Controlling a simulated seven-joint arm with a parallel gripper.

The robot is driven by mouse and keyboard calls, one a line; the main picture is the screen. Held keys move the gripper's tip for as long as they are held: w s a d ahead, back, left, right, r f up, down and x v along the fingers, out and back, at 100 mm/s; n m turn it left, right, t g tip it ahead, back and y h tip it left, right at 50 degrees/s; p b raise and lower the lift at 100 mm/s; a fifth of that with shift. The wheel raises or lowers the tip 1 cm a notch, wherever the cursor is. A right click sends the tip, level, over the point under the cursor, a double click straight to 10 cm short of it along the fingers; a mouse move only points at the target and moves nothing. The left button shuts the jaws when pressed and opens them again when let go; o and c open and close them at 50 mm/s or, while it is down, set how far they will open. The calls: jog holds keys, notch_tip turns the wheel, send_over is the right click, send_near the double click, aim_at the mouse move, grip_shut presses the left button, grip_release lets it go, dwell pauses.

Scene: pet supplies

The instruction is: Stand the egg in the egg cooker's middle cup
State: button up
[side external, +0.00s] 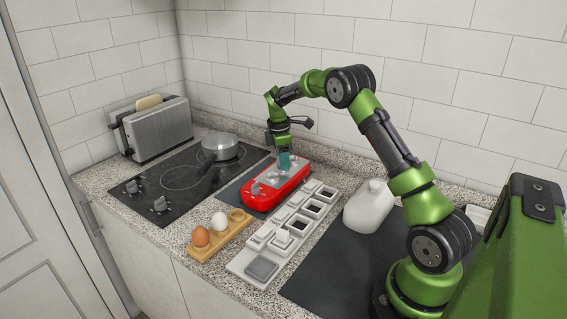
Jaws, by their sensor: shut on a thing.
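The red egg cooker (262,198) stands on a dark mat in the middle of the counter, with a grey top. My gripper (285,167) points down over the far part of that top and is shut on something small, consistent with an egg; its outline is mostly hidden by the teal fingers. I cannot tell which cup it is over or whether it touches. A wooden egg rack (212,245) in front holds a brown egg (200,237) and a white egg (220,221); its far hollow (238,215) looks empty.
A pale tray of square compartments (250,271) lies right of the cooker. A white jug (370,208) stands farther right. A black hob (170,185) with a saucepan (219,147) and a toaster (152,130) are to the left. A tiled wall is behind.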

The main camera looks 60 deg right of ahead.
aim_at(279, 169)
jog(key=shift+f, duration=0.3)
jog(key=shift+a+f, duration=0.2)
jog(key=shift+f, duration=0.45)
jog(key=o, duration=1.1)
jog(key=shift+a, duration=0.15)
jog(key=shift+c, duration=0.2)
jog(key=shift+r, duration=0.1)
notch_tip(279, 169, up, 14)
jog(key=a, duration=0.1)
jog(key=s+a+r+m+t, duration=0.1)
jog(key=s+a+r+m, duration=0.1)
jog(key=a+r, duration=0.25)
jog(key=s+a+r+m+t, duration=0.1)
jog(key=s+a+r, duration=0.2)
jog(key=a, duration=0.3)
jog(key=s+a+f+m+t+y, duration=0.1)
jog(key=s+a+m+t+y, duration=0.2)
jog(key=s+a+m, duration=0.7)
jog(key=shift+s+a+f+t, duration=0.3)
jog(key=shift+s+a+t, duration=0.9)
jog(key=shift+s+a, duration=2.8)
